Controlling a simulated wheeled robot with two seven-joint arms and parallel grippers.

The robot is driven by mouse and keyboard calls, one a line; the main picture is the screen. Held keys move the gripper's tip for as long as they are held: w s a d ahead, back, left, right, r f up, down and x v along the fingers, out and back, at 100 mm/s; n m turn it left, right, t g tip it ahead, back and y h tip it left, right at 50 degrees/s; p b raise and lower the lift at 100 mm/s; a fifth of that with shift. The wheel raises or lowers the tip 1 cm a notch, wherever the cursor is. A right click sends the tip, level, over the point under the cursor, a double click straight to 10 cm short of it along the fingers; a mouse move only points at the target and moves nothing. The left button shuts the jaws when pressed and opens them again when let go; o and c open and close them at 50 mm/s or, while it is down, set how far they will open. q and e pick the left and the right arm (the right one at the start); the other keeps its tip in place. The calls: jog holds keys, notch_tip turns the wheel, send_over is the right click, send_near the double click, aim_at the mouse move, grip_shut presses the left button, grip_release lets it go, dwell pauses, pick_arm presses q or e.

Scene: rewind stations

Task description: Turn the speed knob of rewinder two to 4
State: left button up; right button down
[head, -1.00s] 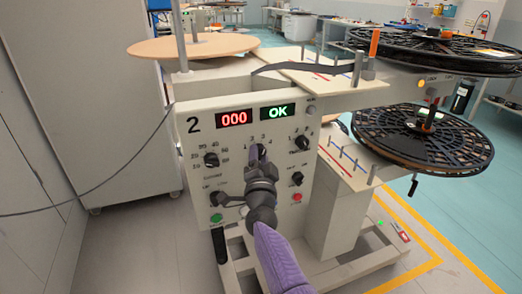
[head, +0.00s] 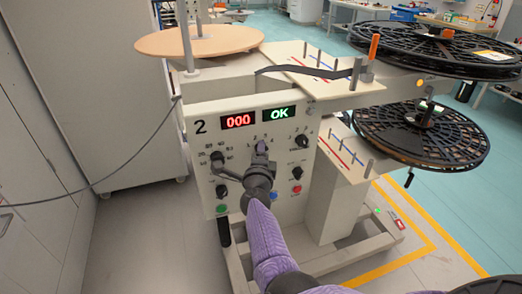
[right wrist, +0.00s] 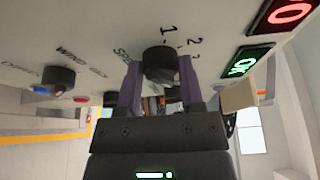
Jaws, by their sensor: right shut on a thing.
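Rewinder two's pale front panel (head: 232,152) carries a large 2, a red 000 display (head: 238,121) and a green OK display (head: 279,112). My right gripper (head: 261,148) reaches the panel's upper middle. In the right wrist view, the right gripper (right wrist: 160,82) has its two purple fingers on either side of a dark round knob (right wrist: 158,59), shut on it. Printed 1, 2 and part of SPEED show around this knob. Its pointer is not clear, so I cannot read its setting. In the head view my gripper mostly hides the knob. My left gripper is not in view.
Other dark knobs sit close by: one at upper left (head: 217,157), one at upper right (head: 301,141), one at lower right (head: 296,172). A red button (head: 297,189) and green button (head: 222,209) are below. Black reels (head: 420,133) stand at right; a grey cabinet is at left.

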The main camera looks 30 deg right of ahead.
jog(key=shift+m, duration=0.3)
jog(key=shift+c, duration=1.1)
grip_release()
